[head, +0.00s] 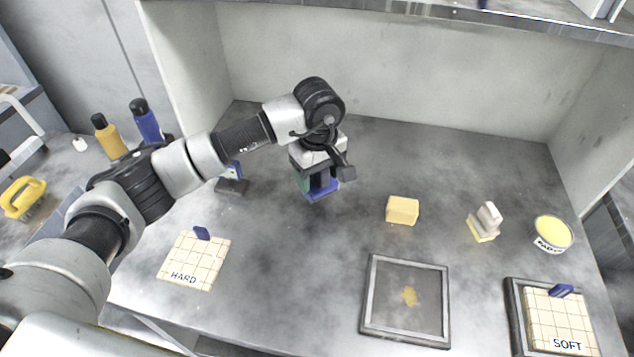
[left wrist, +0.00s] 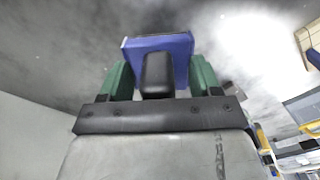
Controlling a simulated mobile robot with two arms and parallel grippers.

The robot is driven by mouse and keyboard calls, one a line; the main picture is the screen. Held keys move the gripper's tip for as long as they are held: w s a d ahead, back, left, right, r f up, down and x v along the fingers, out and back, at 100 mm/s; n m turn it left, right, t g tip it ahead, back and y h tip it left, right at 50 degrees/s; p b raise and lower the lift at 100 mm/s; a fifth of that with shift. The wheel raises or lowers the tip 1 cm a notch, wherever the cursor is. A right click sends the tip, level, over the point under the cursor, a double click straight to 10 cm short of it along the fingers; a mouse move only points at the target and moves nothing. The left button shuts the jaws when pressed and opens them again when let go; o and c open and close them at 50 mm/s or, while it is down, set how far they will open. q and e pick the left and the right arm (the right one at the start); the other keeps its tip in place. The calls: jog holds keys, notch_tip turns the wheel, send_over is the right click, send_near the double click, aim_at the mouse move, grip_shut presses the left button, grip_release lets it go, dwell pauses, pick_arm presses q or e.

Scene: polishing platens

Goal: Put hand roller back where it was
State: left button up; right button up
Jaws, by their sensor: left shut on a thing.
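My left gripper (head: 318,184) is shut on a blue block-like thing with a dark handle, which I take to be the hand roller (head: 322,191). It is over the back middle of the grey table. In the left wrist view, the roller (left wrist: 179,44) sits between the two green fingers of the gripper (left wrist: 158,80), with its black rounded handle toward the palm. Its underside is hidden, and I cannot tell whether it touches the table. My right gripper is not in view.
A dark stand (head: 232,187) with an upright part is left of the gripper. On the table (head: 290,270) are a HARD tile plate (head: 192,262), yellow block (head: 402,211), framed platen (head: 446,305), white-handled brush (head: 487,222), yellow-topped tub (head: 552,234) and SOFT plate (head: 558,315). Bottles (head: 109,137) stand left.

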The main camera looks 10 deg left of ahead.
pick_arm(q)
jog(key=p, duration=0.1)
send_over(316, 204)
jog(key=f, duration=0.4)
jog(key=shift+w+d, duration=0.1)
jog(key=shift+w, duration=0.15)
jog(key=shift+f, duration=0.15)
jog(key=shift+s+f+b, duration=0.2)
jog(key=shift+f+b, duration=0.25)
jog(key=shift+b, duration=0.1)
jog(key=shift+s+f, duration=0.1)
jog(key=shift+f, duration=0.05)
jog(key=shift+c, duration=0.9)
jog(key=o, duration=1.1)
jog(key=shift+f, duration=0.15)
jog(key=shift+o, duration=0.2)
